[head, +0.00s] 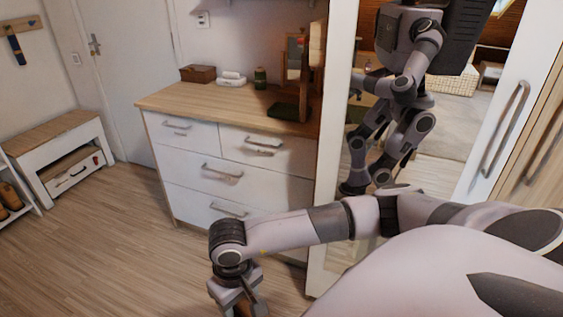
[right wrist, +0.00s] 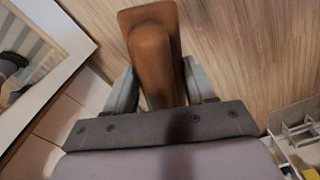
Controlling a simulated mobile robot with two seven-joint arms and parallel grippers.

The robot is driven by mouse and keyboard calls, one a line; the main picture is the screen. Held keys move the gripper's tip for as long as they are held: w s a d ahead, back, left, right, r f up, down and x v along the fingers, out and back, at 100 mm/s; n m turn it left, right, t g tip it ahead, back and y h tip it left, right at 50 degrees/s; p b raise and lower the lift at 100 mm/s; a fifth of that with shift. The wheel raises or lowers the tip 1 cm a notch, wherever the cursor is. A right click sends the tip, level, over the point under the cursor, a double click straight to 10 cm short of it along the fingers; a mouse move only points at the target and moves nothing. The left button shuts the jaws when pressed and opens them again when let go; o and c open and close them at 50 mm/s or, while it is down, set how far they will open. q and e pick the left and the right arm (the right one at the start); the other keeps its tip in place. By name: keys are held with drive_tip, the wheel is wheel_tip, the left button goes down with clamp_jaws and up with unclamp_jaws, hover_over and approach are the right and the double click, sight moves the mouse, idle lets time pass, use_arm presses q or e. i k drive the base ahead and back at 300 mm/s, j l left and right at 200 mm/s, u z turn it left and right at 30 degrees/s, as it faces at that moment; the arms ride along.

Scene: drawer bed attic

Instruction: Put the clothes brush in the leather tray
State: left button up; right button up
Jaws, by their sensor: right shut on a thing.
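My right gripper (head: 238,300) hangs low in front of the chest of drawers, at the bottom edge of the head view. In the right wrist view the right gripper (right wrist: 160,88) is shut on a brown wooden clothes brush (right wrist: 150,45), with a finger on each side of it. The brush is held above the wood-coloured floor. A brown box-like thing (head: 198,73) sits at the back left of the dresser top; I cannot tell whether it is the leather tray. My left gripper is not directly in view.
The white dresser (head: 190,172) has a wooden top (head: 225,98) with white folded cloths (head: 231,79), a green jar (head: 260,77) and a dark green thing (head: 285,111). A tall mirror (head: 450,130) reflecting me stands right of it. A bench (head: 60,140) is left. The floor between is clear.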

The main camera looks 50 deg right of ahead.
sight(290, 112)
drive_tip(key=i+z, duration=0.15)
drive_tip(key=i, duration=0.35)
drive_tip(key=i+j+z, duration=0.15)
drive_tip(key=i, duration=0.3)
drive_tip(key=i+j+z, duration=0.15)
drive_tip(key=i+z, duration=0.3)
drive_tip(key=i+j+z, duration=0.25)
drive_tip(key=z, duration=0.2)
drive_tip(key=i+j+z, duration=0.7)
drive_tip(key=j+z, duration=0.2)
